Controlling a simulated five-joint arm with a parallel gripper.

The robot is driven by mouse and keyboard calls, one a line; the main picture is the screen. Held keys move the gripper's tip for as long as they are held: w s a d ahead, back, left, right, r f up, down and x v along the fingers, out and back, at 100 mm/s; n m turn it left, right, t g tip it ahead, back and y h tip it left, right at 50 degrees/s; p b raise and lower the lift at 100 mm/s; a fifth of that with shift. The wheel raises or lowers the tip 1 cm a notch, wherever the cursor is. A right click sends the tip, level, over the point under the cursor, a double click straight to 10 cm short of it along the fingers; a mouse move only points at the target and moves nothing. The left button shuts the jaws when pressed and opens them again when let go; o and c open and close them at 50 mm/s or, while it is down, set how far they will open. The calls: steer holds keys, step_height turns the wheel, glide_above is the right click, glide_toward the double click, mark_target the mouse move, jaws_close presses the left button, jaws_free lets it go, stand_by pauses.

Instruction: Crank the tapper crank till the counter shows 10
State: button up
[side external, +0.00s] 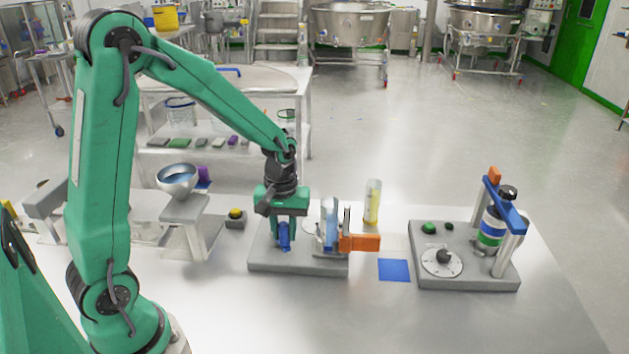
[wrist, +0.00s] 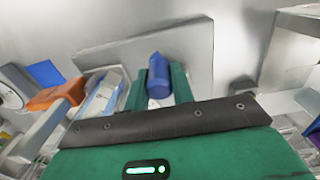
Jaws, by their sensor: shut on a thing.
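My gripper (side external: 284,238) is over the left part of a grey base plate (side external: 262,265) on the table. Its green fingers (wrist: 160,85) are shut on a blue upright handle (side external: 284,236), which also shows between them in the wrist view (wrist: 158,75). I take this to be the tapper crank's handle; the crank arm below it is hidden. On the same plate stands a clear cylinder with a blue part (side external: 329,225), beside an orange block (side external: 361,242) at the plate's right edge. I cannot make out a counter or its reading in either view.
A cylinder of yellow contents (side external: 373,203) stands behind the orange block. A blue square (side external: 394,270) lies to the right, then a second plate (side external: 468,280) with a dial and clamp frame.

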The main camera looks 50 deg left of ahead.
mark_target(269, 255)
steer(key=shift+s, duration=0.45)
steer(key=shift+s+a, duration=0.75)
steer(key=shift+s, duration=0.25)
steer(key=shift+s+a, duration=0.25)
steer(key=shift+a, duration=0.05)
steer(key=o, duration=0.8)
steer(key=shift+w+r, duration=0.1)
steer(key=shift+r, duration=0.05)
steer(key=shift+r, duration=3.35)
